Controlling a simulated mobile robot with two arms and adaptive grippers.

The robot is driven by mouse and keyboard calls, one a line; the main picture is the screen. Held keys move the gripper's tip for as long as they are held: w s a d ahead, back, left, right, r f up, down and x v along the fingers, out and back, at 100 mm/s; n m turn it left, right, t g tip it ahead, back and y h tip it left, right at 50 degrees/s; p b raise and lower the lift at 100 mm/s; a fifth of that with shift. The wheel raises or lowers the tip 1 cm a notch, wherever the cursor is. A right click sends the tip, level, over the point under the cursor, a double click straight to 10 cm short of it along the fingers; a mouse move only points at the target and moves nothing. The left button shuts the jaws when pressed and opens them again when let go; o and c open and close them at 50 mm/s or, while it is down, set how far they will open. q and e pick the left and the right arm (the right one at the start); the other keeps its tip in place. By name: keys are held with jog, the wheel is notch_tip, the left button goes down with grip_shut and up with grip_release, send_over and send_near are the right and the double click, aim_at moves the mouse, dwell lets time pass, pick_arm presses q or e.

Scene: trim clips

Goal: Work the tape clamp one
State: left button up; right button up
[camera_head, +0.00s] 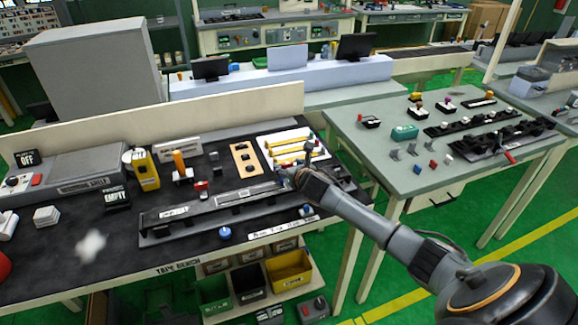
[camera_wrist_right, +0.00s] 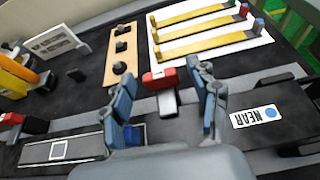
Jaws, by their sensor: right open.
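My right gripper (camera_head: 290,178) is over the right part of the black tape bench (camera_head: 100,255). In the right wrist view its two blue-padded fingers (camera_wrist_right: 168,105) are apart. A small clamp-like block with a red top (camera_wrist_right: 160,79) and a pale grey tab (camera_wrist_right: 168,103) shows between and beyond the fingers; I cannot tell whether they touch it. A blue piece (camera_wrist_right: 133,135) shows beside the left finger, partly hidden. The long grey rail (camera_head: 190,212) with pale plates runs along the bench to the gripper. In the head view the gripper hides the clamp. My left gripper is out of view.
A wooden strip with black knobs (camera_wrist_right: 123,45) and a white board with yellow strips (camera_wrist_right: 205,28) lie behind the gripper. Coloured bins (camera_head: 290,271) sit below.

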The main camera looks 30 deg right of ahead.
jog(key=c, duration=1.2)
jog(key=shift+o, duration=0.2)
